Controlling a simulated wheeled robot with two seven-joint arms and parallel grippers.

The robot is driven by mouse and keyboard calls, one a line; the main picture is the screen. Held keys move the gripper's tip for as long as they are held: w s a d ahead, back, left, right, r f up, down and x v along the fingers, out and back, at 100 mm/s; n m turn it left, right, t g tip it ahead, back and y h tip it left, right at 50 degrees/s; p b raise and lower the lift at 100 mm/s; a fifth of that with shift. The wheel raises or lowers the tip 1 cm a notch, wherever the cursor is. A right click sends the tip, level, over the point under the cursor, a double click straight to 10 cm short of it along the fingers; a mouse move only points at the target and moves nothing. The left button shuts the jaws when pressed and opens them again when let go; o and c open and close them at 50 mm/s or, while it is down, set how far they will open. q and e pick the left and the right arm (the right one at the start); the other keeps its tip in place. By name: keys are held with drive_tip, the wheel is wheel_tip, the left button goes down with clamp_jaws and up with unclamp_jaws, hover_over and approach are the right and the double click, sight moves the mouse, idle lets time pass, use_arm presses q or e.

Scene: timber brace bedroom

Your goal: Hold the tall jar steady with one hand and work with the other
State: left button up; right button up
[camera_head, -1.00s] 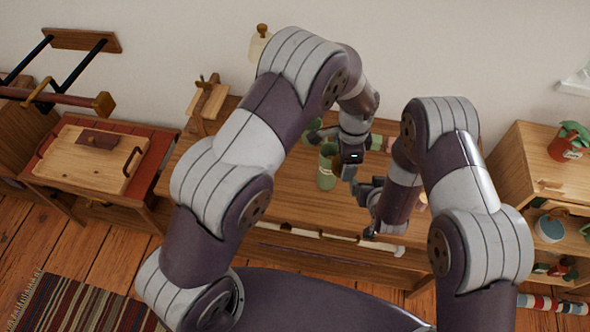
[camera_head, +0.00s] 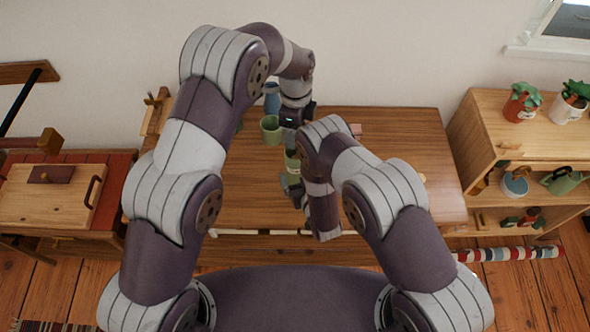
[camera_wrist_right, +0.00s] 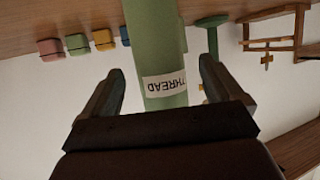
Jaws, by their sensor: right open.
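The tall green jar labelled THREAD (camera_wrist_right: 160,50) stands between the spread fingers of my right gripper (camera_wrist_right: 160,85) in the right wrist view, which is upside down. I see no finger contact. In the head view my right gripper (camera_head: 290,185) is low, beside a partly hidden green vessel (camera_head: 292,165), which seems to be this jar. Another open-topped green pot (camera_head: 270,128) stands behind it to the left.
The wooden table (camera_head: 405,135) has bare room on its right. Small coloured blocks, pink (camera_wrist_right: 50,49) to blue, line the wrist view's upper left, with a green stand (camera_wrist_right: 212,22) at right. A low shelf (camera_head: 480,120) with potted plants stands right of the table.

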sight(296, 166)
use_arm(q)
drive_tip(key=shift+w, duration=0.1)
use_arm(e)
drive_tip(key=x, duration=0.4)
drive_tip(key=shift+w+f, duration=0.1)
drive_tip(key=shift+w, duration=0.1)
drive_tip(key=c, duration=1.5)
use_arm(q)
drive_tip(key=shift+f, duration=2.5)
drive_tip(key=shift+f, duration=0.15)
drive_tip(key=shift+f, duration=0.75)
drive_tip(key=shift+f, duration=0.55)
